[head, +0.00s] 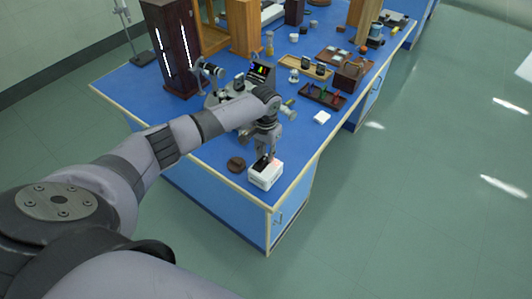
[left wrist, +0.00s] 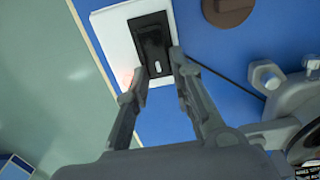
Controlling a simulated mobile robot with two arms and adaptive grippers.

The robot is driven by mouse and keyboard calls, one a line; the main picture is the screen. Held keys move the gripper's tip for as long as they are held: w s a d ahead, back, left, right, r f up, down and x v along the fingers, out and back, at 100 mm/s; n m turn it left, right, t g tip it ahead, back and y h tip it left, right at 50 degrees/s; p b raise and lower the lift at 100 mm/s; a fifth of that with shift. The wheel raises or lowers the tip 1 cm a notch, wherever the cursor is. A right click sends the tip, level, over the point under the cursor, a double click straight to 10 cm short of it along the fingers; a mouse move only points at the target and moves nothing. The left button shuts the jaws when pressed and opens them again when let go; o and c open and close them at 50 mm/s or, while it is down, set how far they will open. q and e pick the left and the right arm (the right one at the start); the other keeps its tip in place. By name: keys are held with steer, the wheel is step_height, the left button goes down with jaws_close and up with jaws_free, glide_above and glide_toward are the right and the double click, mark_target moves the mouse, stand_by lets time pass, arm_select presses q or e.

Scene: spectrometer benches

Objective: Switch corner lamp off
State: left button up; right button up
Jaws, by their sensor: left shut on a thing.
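A white box (head: 264,178) with a black switch piece on top stands at the near corner of the blue bench. A reddish glow shows on its top, beside the black piece. In the left wrist view the white box (left wrist: 112,32) carries the black switch piece (left wrist: 152,36), which has a small pale slot. My left gripper (head: 268,154) points down onto the box top. Its fingers (left wrist: 153,76) lie on either side of the black piece and are shut on it; the exact contact is partly hidden. My right gripper is not in view.
A brown disc (head: 236,164) lies just left of the box. A tall dark cabinet (head: 172,50) stands at the back left. Green floor (head: 400,200) is open on the right.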

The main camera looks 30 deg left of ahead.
mark_target(258, 165)
arm_select(q)
jaws_close()
steer(key=r+t+p, duration=0.1)
steer(key=p, duration=0.3)
steer(key=shift+s+t, duration=0.4)
steer(key=shift+f+t+p, duration=0.15)
steer(key=shift+t+p, duration=0.65)
steer(key=shift+p, duration=0.05)
steer(key=o, duration=0.7)
jaws_free()
steer(key=shift+o, duration=0.2)
steer(key=v, duration=1.2)
steer(key=shift+a, duration=0.15)
steer(key=shift+f, duration=0.1)
